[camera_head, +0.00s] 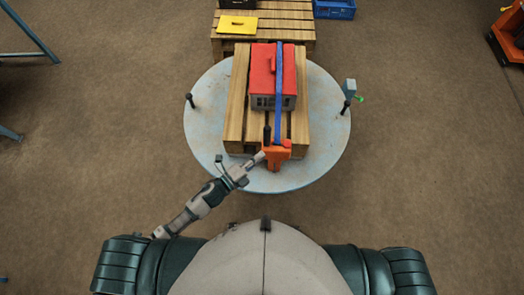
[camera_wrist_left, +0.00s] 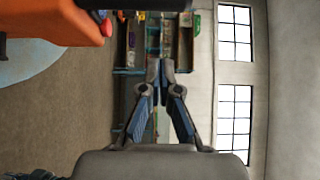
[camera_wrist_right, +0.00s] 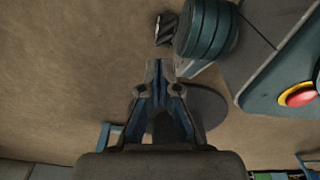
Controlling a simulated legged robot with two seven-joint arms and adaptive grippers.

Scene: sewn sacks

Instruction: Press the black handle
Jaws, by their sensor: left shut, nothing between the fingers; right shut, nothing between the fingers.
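An orange tool (camera_head: 277,152) sits at the front end of a wooden pallet on the round table, at the end of a long blue bar (camera_head: 279,90). A black handle (camera_head: 267,134) stands up from its left side. My left gripper (camera_head: 260,157) is shut and empty, close against the left side of the orange tool, just below the handle. In the left wrist view the gripper (camera_wrist_left: 160,68) has its fingertips together, with the orange body (camera_wrist_left: 45,20) at the upper left. Contact cannot be told. My right gripper (camera_wrist_right: 160,68) is shut and empty, away from the table.
A red-topped box (camera_head: 264,75) lies on the pallet (camera_head: 238,95) under the blue bar. The round table (camera_head: 205,125) carries dark posts left and right. Behind it are another pallet (camera_head: 285,22), a yellow plate (camera_head: 237,25) and a blue crate (camera_head: 334,9).

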